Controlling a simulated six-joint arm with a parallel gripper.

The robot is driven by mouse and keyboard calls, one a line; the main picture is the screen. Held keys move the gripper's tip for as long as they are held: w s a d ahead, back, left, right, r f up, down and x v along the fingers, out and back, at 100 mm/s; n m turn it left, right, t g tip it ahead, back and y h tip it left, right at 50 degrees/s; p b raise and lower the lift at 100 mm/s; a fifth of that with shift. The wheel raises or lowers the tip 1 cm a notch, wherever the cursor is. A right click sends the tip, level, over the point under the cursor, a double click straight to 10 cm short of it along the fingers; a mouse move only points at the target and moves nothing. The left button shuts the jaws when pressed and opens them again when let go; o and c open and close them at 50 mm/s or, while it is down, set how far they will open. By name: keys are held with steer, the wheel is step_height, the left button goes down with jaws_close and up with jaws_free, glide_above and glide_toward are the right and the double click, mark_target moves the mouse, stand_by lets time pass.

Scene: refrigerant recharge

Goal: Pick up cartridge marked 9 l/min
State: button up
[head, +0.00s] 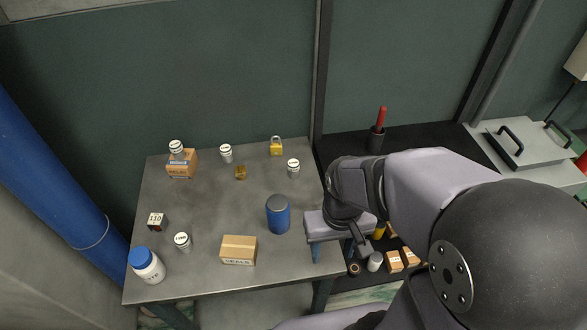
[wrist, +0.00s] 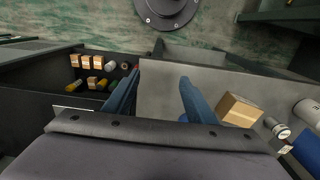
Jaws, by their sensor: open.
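Several small white cylinders with dark-marked tops stand about the grey table, and their markings are too small to read. One (head: 182,242) is at the front left, one (head: 226,153) at the back, one (head: 293,167) at the back right. Another (head: 176,147) sits on top of a cardboard box at the back left. I cannot tell which is marked 9 l/min. My gripper (head: 335,250) is open and empty over the table's right edge, apart from all of them. Its blue fingers (wrist: 157,95) show nothing between them in the wrist view, where one white cylinder (wrist: 277,128) stands at right.
A blue canister (head: 278,214) and a cardboard box (head: 238,250) stand left of my gripper.

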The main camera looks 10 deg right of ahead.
steer(key=w+a+m+t+h+b, duration=0.1)
steer(key=w+m+b, duration=0.2)
steer(key=w, duration=1.3)
steer(key=m+t+h+b, duration=0.2)
steer(key=m+b, duration=0.1)
steer(key=m, duration=0.1)
glide_above(293, 163)
steer(key=s+a, duration=0.1)
steer(key=s, duration=0.1)
steer(key=shift+y, duration=0.3)
steer(key=shift+p+x, duration=1.1)
steer(key=shift+x, duration=2.15)
steer(key=shift+w+a, duration=0.15)
steer(key=shift+c, duration=0.4)
steer(key=c, duration=1.1)
steer(key=shift+r+t, duration=0.1)
steer(key=shift+t, duration=0.2)
step_height(293, 163, up, 10)
steer(key=shift+f+b, duration=0.1)
steer(key=shift+b, duration=0.65)
